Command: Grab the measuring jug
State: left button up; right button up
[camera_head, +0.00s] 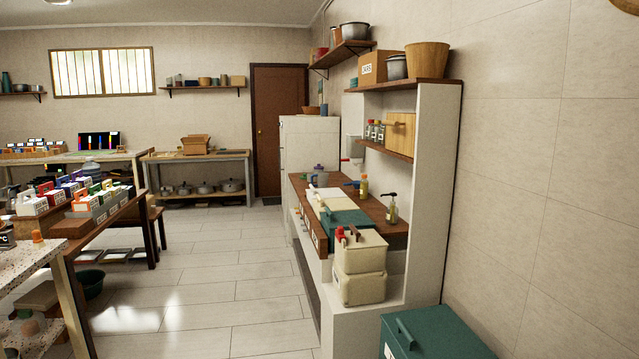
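I cannot pick out a measuring jug for sure. A small grey-blue vessel (318,176), jug-like in shape, stands at the far end of the wooden counter (375,212) on the right; it is too small to tell whether it has measuring marks. A pale blue, see-through vessel (92,168) stands among the goods on the left and is partly hidden. Neither of my grippers is in view.
A tiled floor aisle (220,260) runs clear between the left tables and the right counter. Cream containers (360,265) and a green box (430,335) stand at the near right. A speckled table (30,255) is at the near left. A brown door (279,130) is at the back.

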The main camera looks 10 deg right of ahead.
aim_at(322, 178)
jog(key=i+j+u, duration=0.15)
jog(key=i+u, duration=0.15)
jog(key=i, duration=0.6)
jog(key=i+z, duration=0.1)
jog(key=i, duration=0.75)
jog(key=i+z, duration=0.1)
jog(key=i, duration=0.75)
jog(key=i+j+z, duration=0.1)
jog(key=i, duration=1.65)
jog(key=i+j, duration=0.1)
jog(key=i, duration=0.85)
jog(key=i+z, duration=0.35)
jog(key=i+j+z, duration=0.15)
jog(key=i+z, duration=0.2)
jog(key=i, duration=0.2)
